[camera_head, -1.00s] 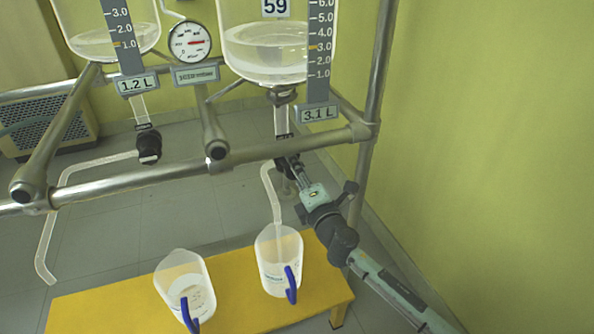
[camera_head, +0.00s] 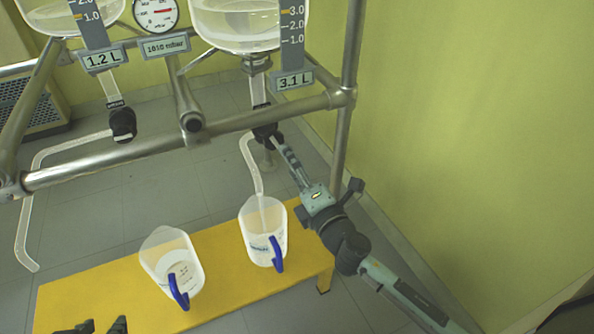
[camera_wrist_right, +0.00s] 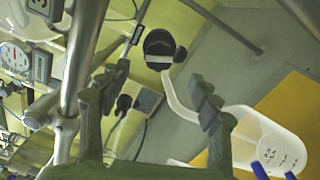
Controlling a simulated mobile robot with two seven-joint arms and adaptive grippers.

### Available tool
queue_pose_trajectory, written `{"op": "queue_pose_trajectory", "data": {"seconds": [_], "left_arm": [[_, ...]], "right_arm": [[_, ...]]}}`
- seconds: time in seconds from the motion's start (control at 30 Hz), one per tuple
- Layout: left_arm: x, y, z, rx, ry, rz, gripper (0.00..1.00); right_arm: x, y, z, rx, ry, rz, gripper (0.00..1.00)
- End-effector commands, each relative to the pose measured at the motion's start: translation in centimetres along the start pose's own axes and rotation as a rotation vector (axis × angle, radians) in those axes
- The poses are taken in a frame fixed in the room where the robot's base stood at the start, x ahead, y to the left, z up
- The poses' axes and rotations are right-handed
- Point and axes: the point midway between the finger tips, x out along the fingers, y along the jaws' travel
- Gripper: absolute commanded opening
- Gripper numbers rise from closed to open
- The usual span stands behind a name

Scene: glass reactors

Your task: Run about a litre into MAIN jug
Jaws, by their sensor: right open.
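Two clear jugs with blue handles stand on a yellow bench: the left jug (camera_head: 172,265) and the right jug (camera_head: 263,232). I cannot read which one is MAIN. The right reactor (camera_head: 238,25), reading 3.1 L, has a black valve (camera_head: 266,132) below it. Its outlet tube (camera_head: 252,165) bends down into the right jug's mouth. My right gripper (camera_head: 281,146) is at this valve. In the right wrist view its fingers (camera_wrist_right: 165,95) are apart, with the valve knob (camera_wrist_right: 160,46) ahead between them. My left gripper (camera_head: 97,326) shows only its separated fingertips at the bottom left.
The left reactor (camera_head: 72,15) reads 1.2 L; its valve (camera_head: 122,124) feeds a tube (camera_head: 28,225) hanging left of the bench. A metal frame rail (camera_head: 90,165) crosses in front. The yellow bench (camera_head: 75,295) has bare room at its left. A green wall stands at the right.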

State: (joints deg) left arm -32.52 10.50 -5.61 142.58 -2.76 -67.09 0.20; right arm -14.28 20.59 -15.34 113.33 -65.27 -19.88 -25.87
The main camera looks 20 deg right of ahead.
Motion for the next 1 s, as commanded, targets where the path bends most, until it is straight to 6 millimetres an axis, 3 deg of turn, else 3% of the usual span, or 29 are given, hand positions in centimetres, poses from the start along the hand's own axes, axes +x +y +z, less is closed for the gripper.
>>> {"op": "queue_pose_trajectory", "data": {"seconds": [0.23, 1.0], "left_arm": [[0.0, 0.0, 0.0, 0.000, 0.000, 0.000, 0.35], [0.0, 0.0, 0.1, -0.001, -0.001, -0.001, 0.35]], "right_arm": [[-2.4, 0.0, 0.0, 0.001, 0.000, 0.000, 0.63], [-2.5, 0.0, 0.0, 0.000, 0.000, 0.001, 0.63]]}}
